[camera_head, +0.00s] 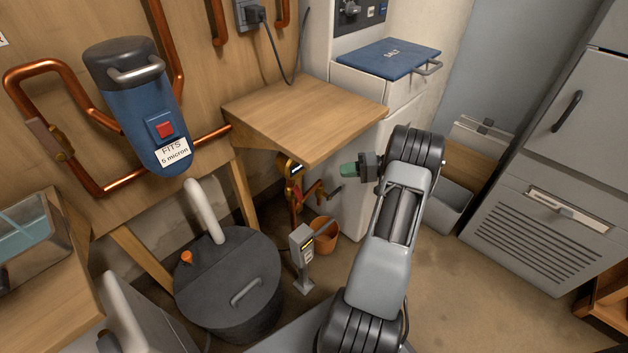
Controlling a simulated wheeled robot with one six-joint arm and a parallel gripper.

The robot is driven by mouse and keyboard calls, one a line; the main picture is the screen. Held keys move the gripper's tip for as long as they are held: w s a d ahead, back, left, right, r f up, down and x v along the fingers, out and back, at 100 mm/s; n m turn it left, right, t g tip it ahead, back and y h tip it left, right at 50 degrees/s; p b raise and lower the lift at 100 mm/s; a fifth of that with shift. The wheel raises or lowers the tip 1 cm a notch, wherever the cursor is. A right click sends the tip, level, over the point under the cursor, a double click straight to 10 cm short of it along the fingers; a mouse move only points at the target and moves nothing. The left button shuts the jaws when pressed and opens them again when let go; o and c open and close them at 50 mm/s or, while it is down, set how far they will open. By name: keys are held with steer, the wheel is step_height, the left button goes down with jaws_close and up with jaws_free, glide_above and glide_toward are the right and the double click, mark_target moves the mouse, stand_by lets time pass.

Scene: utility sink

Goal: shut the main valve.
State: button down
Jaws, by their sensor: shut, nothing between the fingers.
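My gripper (349,170) is shut and empty, with green fingertips pointing left, just off the front right of the wooden shelf. Brass and copper pipework (296,190) stands in the shadow under that shelf, to the left of my gripper and apart from it. It has a yellowish fitting at the top and a small lever-like part at its right. I cannot tell for sure that this is the main valve, nor how its handle is set. A grey post (302,250) with a label and a side arm stands in front of it.
The wooden shelf (300,110) juts out above the pipework. An orange bucket (325,237) stands on the floor below. A dark lidded tank (230,280) is at front left, with a blue filter housing (150,110) on the wall. The floor at right is open.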

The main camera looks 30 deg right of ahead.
mark_target(296, 193)
steer(key=s+a+b+x, duration=0.1)
steer(key=s+b+x, duration=0.1)
steer(key=x, duration=1)
steer(key=shift+a+f+b, duration=0.3)
steer(key=shift+a+b, duration=0.25)
steer(key=shift+s, duration=0.1)
